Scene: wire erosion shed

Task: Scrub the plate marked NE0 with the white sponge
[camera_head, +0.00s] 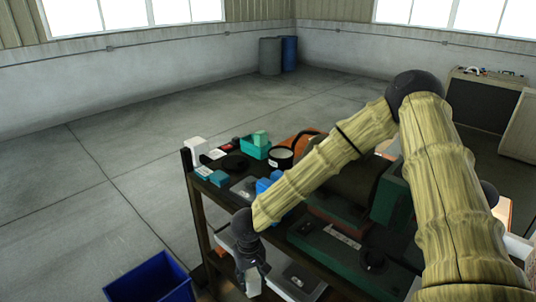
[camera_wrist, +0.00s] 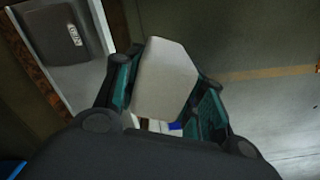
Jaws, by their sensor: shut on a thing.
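My gripper (camera_wrist: 162,92) is shut on the white sponge (camera_wrist: 165,72), a pale block between its two green fingers in the wrist view. In the head view my gripper (camera_head: 251,270) hangs low beside the near end of the cart, with the sponge (camera_head: 254,284) partly showing at its tip. A dark grey plate (camera_wrist: 60,20) with a small light label lies at the upper left of the wrist view, apart from the sponge. The label's lettering is turned and too small to read surely. A plate (camera_head: 298,278) on a pale surface shows right of my gripper in the head view.
The cart's top (camera_head: 222,190) is crowded with boxes, a teal bin (camera_head: 256,151) and green cases. A dark cart post (camera_head: 197,215) stands left of my gripper. A blue bin (camera_head: 150,280) sits on the floor at lower left. Open floor lies left.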

